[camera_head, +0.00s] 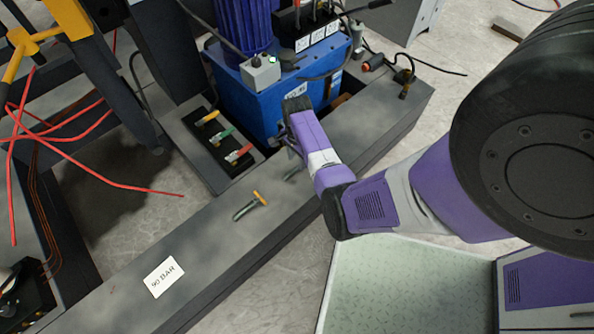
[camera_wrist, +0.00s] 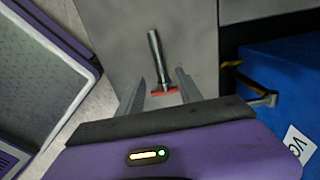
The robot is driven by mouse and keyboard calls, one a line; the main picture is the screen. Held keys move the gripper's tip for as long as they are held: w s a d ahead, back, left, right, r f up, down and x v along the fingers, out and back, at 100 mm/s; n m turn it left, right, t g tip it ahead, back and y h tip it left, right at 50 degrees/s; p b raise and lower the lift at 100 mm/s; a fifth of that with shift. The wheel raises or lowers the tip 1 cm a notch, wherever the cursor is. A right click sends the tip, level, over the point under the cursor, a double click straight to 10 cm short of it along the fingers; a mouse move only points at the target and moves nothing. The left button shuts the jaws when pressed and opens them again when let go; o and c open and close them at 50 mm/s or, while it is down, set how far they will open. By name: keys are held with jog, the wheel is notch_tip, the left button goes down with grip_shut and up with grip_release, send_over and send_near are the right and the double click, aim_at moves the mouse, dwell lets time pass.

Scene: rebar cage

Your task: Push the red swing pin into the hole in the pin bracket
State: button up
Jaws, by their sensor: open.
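A T-shaped piece with a grey shaft (camera_wrist: 156,58) and a red crossbar (camera_wrist: 164,91) is on the grey beam in the wrist view. In the head view it shows as a small shaft with an orange-looking crossbar (camera_head: 244,210). I cannot tell for sure that it is the red swing pin. No pin bracket or hole can be made out. My gripper (camera_wrist: 160,88) is open, its fingers either side of the crossbar in the wrist picture; contact cannot be told. In the head view my gripper (camera_head: 288,157) is above the beam, up and right of the piece.
A blue tank unit (camera_head: 245,100) stands behind my gripper. A "90 BAR" label (camera_head: 165,277) lies on the beam (camera_head: 210,247). Red cables (camera_head: 95,175) hang at the left.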

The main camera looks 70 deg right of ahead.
aim_at(297, 168)
notch_tip(297, 168, down, 5)
jog(key=shift+d+f+b, duration=0.1)
jog(key=shift+f+b, duration=0.1)
jog(key=shift+b, duration=1)
grip_shut()
dwell(0.5)
